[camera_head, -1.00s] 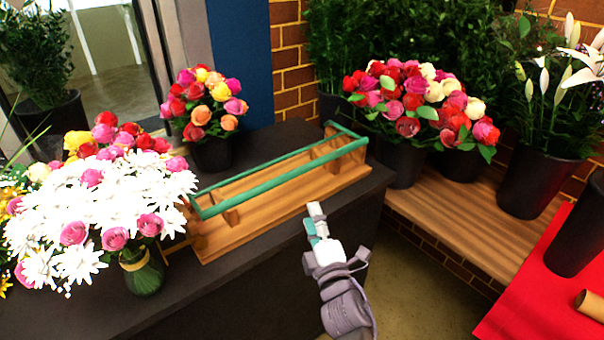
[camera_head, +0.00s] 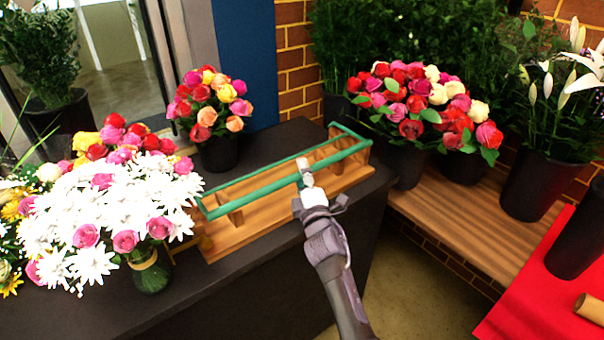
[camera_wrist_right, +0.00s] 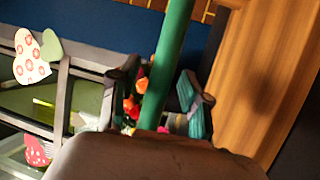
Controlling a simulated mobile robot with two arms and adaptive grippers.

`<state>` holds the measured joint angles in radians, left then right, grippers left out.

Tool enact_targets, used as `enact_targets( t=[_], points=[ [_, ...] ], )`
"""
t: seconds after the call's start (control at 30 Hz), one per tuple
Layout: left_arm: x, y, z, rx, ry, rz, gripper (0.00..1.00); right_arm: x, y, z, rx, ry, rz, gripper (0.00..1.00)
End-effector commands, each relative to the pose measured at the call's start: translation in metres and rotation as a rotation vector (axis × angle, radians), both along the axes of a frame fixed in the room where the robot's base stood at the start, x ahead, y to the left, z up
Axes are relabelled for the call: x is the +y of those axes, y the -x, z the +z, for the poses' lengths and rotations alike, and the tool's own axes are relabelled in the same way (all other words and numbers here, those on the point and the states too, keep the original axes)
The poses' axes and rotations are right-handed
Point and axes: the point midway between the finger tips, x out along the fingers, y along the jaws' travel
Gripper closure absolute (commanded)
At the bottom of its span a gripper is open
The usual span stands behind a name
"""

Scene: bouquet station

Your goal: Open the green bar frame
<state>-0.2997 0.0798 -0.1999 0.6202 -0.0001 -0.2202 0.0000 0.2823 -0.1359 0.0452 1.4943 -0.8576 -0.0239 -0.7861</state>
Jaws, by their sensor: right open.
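The green bar frame (camera_head: 262,192) lies over a wooden base (camera_head: 240,234) on the dark counter. Its long front bar runs from the left end to the right end of the base. My right gripper (camera_head: 304,172) is at the front bar, right of its middle. In the right wrist view the green bar (camera_wrist_right: 170,60) passes between the two fingers of my open gripper (camera_wrist_right: 160,100). I cannot tell whether a finger touches the bar. My left gripper is not in view.
A vase of white daisies and pink roses (camera_head: 150,272) stands left of the base. A dark pot of mixed roses (camera_head: 217,154) stands behind it. More flower buckets (camera_head: 404,166) stand on a wooden shelf (camera_head: 450,208) at the right. The counter front (camera_head: 270,290) is clear.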

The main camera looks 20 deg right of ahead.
Motion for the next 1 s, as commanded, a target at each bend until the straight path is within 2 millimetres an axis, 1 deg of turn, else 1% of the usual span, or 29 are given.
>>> enact_targets(
  t=[0.2,0.23,0.47,0.5,0.83,1.0],
  points=[
    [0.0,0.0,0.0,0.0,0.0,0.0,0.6,0.0,0.0,0.0,0.0,0.0,0.0,0.53],
    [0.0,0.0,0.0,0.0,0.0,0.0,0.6,0.0,0.0,0.0,0.0,0.0,0.0,0.54],
    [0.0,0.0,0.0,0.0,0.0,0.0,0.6,0.0,0.0,0.0,0.001,0.0,0.0,0.93],
    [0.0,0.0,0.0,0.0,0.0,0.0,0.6,0.0,0.0,0.0,0.001,0.0,0.0,0.99],
    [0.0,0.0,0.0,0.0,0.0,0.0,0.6,0.0,0.0,0.0,0.002,0.001,0.0,1.0],
    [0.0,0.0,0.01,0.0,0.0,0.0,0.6,-0.001,-0.006,0.006,0.02,0.009,-0.001,1.0]
  ],
)
